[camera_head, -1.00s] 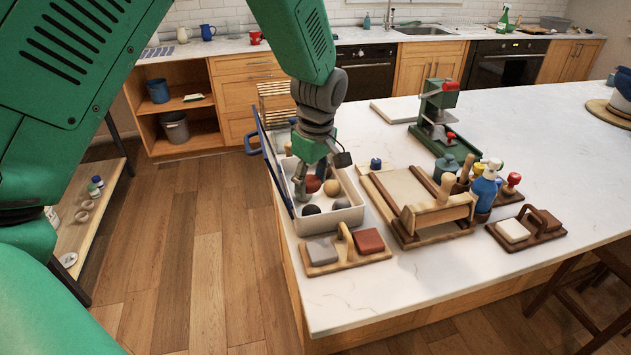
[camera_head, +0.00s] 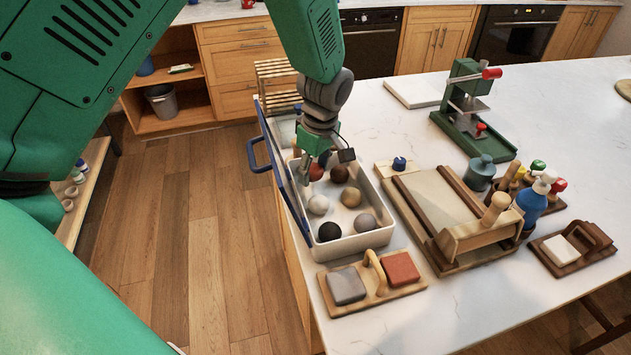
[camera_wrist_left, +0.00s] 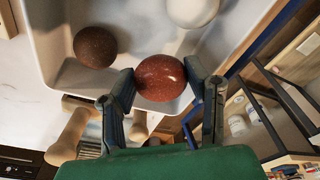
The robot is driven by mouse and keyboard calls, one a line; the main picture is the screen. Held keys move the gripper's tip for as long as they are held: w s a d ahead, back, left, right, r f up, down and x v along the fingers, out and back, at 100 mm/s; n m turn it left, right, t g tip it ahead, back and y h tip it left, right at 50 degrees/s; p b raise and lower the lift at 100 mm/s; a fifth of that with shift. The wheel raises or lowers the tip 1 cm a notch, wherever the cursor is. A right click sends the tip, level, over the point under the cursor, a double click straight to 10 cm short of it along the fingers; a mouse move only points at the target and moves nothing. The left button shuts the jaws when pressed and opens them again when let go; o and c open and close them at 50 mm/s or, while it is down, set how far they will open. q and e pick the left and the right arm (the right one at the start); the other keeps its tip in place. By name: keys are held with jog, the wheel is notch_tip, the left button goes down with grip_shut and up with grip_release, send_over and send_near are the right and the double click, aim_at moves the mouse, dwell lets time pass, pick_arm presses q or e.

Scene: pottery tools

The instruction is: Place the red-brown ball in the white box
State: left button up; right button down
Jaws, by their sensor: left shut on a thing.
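The red-brown ball (camera_wrist_left: 161,77) is between the two fingers of my left gripper (camera_wrist_left: 165,86) in the left wrist view. In the head view the ball (camera_head: 316,173) shows under the left gripper (camera_head: 313,166), at the far-left part of the white box (camera_head: 352,246). The fingers are shut on it. Whether the ball touches the box floor cannot be told. My right gripper is out of view.
A wooden holder with grey and red-brown blocks (camera_head: 372,283) stands in front of the box. A wooden slab roller (camera_head: 445,215) stands to its right. A blue-handled rack (camera_head: 259,154) is at the counter's left edge. A green press (camera_head: 470,115) stands farther back.

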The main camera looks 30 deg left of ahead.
aim_at(315, 190)
pick_arm(q)
jog(key=shift+d+f, duration=0.15)
jog(key=shift+f, duration=0.8)
jog(key=shift+d+f, duration=0.15)
jog(key=shift+f, duration=0.75)
jog(key=shift+f, duration=0.15)
jog(key=o, duration=0.9)
jog(key=shift+a, duration=0.15)
jog(key=r, duration=0.4)
jog(key=d+r, duration=0.1)
jog(key=r, duration=0.7)
jog(key=shift+s+d+r+b, duration=0.1)
jog(key=shift+d+r+b, duration=0.05)
jog(key=shift+d+b, duration=0.2)
